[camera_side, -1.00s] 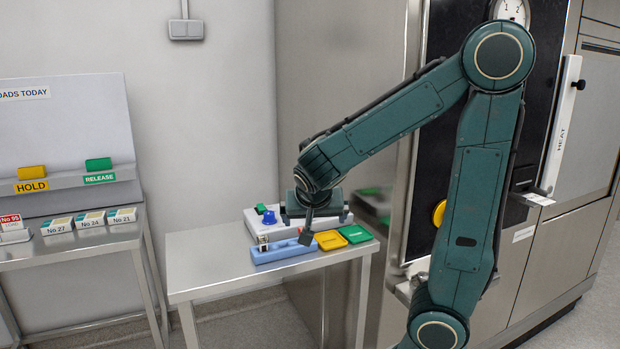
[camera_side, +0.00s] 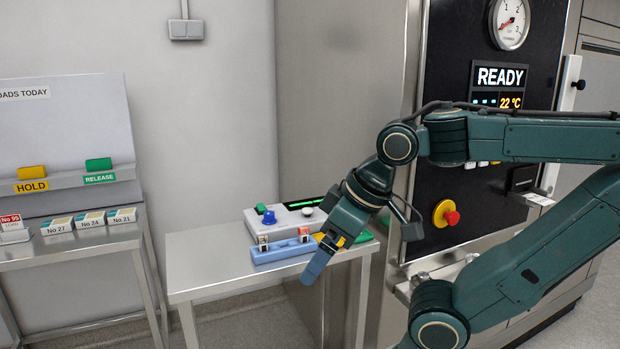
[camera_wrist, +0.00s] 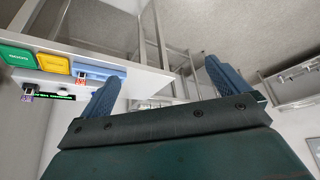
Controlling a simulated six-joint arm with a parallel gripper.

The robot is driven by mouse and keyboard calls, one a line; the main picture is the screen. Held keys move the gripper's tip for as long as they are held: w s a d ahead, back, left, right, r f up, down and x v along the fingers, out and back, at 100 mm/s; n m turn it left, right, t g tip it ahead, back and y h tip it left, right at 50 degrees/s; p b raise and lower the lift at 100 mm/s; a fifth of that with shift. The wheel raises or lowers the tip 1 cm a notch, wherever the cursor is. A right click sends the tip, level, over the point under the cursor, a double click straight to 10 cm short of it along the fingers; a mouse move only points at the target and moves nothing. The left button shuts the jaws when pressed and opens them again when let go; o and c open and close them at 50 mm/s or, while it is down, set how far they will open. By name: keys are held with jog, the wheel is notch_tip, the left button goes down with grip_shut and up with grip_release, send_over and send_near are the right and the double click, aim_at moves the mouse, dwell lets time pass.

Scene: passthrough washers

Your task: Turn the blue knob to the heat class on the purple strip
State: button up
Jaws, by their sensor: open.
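The blue knob (camera_side: 269,217) sits on the left part of a white box (camera_side: 292,224) on the small steel table. In front of it is a blue holder (camera_side: 283,251) with two small upright strips, one pale and dark (camera_side: 263,242) and one red-topped (camera_side: 304,232). In the wrist view a small tag with some purple (camera_wrist: 27,98) shows by the green display; its print is too small to read. My gripper (camera_side: 310,275) is open and empty, in front of the holder and apart from it. In the wrist view its blue fingers (camera_wrist: 162,70) stand wide apart.
Yellow (camera_wrist: 54,64) and green (camera_wrist: 17,57) trays lie right of the holder in the side view, partly behind my wrist. The machine panel with its red button (camera_side: 451,217) stands at right. A rack (camera_side: 75,247) with cards stands at left. The table's left front is clear.

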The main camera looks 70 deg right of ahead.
jog(key=shift+s+a, duration=0.1)
jog(key=c, duration=0.6)
jog(key=shift+w+r, duration=0.2)
jog(key=shift+w, duration=0.05)
jog(key=c, duration=0.3)
jog(key=shift+w+r, duration=0.25)
jog(key=shift+c, duration=0.8)
jog(key=w+d+r+m+g, duration=0.2)
jog(key=w+d+r+m, duration=0.3)
jog(key=w, duration=0.4)
jog(key=w+d+r+m+g, duration=0.1)
jog(key=w+d+r+m, duration=0.25)
jog(key=w+d, duration=0.45)
jog(key=w+d+f+m+g, duration=0.1)
jog(key=w+d+f+m, duration=0.1)
jog(key=d, duration=0.4)
jog(key=w+d+f+m, duration=0.2)
jog(key=w+d+m, duration=0.1)
jog(key=d, duration=0.3)
jog(key=w+d+f+m+g, duration=0.1)
jog(key=w+d+f+m, duration=0.2)
jog(key=d, duration=0.3)
jog(key=shift+w+d+g, duration=0.3)
jog(key=shift+w+d, duration=0.1)
jog(key=shift+w, duration=0.35)
